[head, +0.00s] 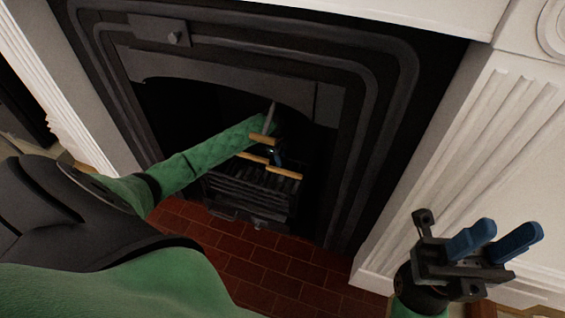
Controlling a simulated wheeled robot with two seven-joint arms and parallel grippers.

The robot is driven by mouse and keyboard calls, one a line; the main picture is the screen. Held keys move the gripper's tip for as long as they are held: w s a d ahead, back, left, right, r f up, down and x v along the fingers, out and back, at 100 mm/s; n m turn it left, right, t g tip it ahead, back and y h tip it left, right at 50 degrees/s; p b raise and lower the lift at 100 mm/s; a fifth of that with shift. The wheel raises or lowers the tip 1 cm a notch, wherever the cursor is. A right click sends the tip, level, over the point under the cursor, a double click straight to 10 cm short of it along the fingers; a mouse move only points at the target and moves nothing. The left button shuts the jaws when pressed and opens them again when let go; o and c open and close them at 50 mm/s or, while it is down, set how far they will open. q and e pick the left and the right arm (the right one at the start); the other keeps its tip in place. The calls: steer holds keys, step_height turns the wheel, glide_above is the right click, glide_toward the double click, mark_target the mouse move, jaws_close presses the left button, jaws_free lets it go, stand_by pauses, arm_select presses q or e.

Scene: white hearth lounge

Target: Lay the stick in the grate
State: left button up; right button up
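The dark slatted grate (238,193) stands inside the black fireplace opening. Pale wooden stick pieces show at it: one (285,173) lies at the right of the grate, one (252,157) shows left of my gripper, and another (262,139) shows above, by the end of my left arm. I cannot tell which are separate sticks. My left gripper (276,157) is inside the opening over the back of the grate; only a bit of blue finger shows, so its grip is hidden. My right gripper (503,237) is open and empty at the lower right, outside the fireplace.
The black metal surround (385,110) frames the opening closely around my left arm. A white fluted pillar (455,165) stands at the right, beside my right gripper. The red tiled hearth (265,265) in front is clear.

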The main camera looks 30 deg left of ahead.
arm_select(q)
steer(key=shift+s+a+r+p, duration=0.1)
steer(key=shift+a+r+p, duration=0.15)
steer(key=shift+r, duration=0.9)
steer(key=shift+a+r+p, duration=0.1)
steer(key=shift+r+p, duration=0.15)
steer(key=shift+r, duration=0.85)
